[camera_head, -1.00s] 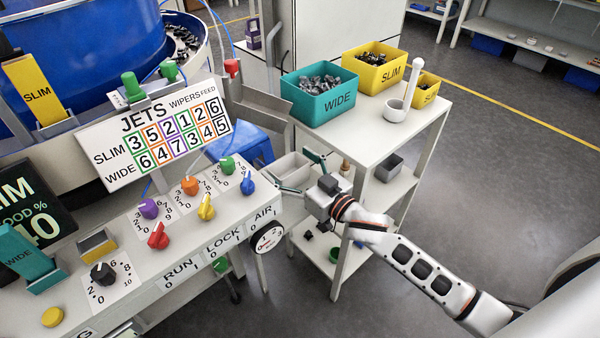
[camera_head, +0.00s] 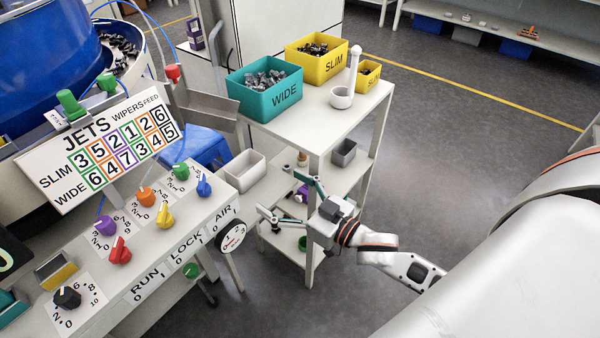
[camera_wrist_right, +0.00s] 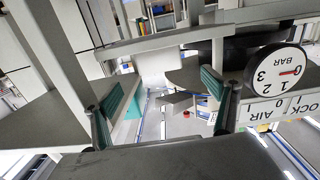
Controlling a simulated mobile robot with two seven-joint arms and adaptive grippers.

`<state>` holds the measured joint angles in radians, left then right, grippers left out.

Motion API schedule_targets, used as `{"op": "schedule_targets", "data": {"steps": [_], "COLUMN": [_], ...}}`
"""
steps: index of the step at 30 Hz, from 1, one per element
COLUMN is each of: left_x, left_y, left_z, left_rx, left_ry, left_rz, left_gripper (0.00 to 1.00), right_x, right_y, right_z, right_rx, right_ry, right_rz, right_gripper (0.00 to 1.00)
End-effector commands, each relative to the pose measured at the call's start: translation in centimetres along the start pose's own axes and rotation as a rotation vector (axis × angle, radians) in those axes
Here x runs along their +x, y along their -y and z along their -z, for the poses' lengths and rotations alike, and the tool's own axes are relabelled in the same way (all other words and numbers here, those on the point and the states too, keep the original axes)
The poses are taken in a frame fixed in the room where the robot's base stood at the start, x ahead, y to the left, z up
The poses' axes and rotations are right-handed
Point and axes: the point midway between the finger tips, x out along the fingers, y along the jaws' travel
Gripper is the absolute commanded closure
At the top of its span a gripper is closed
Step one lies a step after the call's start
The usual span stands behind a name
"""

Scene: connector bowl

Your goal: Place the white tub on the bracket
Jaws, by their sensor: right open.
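The white tub (camera_head: 241,172) sits upright at the right end of the console, below the grey metal chute. It looks empty. The bracket under it is hidden, so I cannot tell exactly how the tub is supported. My right gripper (camera_head: 291,200) is open and empty, to the right of and a little lower than the tub, apart from it in the head view. Its two teal-padded fingers also show spread in the right wrist view (camera_wrist_right: 160,95), with nothing between the pads. My left gripper is out of view.
The grey chute (camera_head: 205,108) is above the tub. The air gauge (camera_head: 232,235) hangs at the console's end. A white shelf cart (camera_head: 318,128) stands right, with teal (camera_head: 266,100) and yellow (camera_head: 302,65) bins and a mortar (camera_head: 342,97) on top. Clear floor lies further right.

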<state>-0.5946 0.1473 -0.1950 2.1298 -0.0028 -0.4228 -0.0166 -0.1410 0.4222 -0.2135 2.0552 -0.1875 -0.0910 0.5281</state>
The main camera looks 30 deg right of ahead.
Motion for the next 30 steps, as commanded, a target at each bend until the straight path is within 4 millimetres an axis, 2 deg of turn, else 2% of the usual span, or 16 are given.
{"op": "schedule_targets", "data": {"steps": [4, 6, 9, 12, 16, 25, 28, 30], "left_x": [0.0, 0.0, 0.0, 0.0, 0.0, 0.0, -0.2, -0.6], "left_y": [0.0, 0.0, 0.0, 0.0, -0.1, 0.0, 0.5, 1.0], "left_z": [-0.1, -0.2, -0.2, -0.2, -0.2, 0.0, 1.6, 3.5], "left_rx": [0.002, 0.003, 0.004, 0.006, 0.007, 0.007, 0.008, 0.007], "left_ry": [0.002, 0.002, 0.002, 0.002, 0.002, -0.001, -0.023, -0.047], "left_rz": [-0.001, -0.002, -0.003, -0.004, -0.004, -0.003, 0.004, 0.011], "left_gripper": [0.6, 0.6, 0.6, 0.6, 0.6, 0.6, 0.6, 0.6], "right_x": [-4.4, -7.5, -11.7, -15.0, -17.1, -17.4, -17.0, -16.7], "right_y": [2.5, 4.1, 6.3, 8.0, 9.1, 9.2, 9.2, 9.1], "right_z": [-6.6, -10.2, -14.2, -16.8, -18.3, -18.4, -17.4, -16.1], "right_rx": [-0.026, -0.055, -0.094, -0.125, -0.148, -0.153, -0.153, -0.151], "right_ry": [0.166, 0.274, 0.412, 0.515, 0.581, 0.588, 0.576, 0.563], "right_rz": [-0.046, -0.062, -0.066, -0.056, -0.043, -0.04, -0.042, -0.044], "right_gripper": [0.14, 0.14, 0.14, 0.14, 0.14, 0.14, 0.14, 0.14]}}
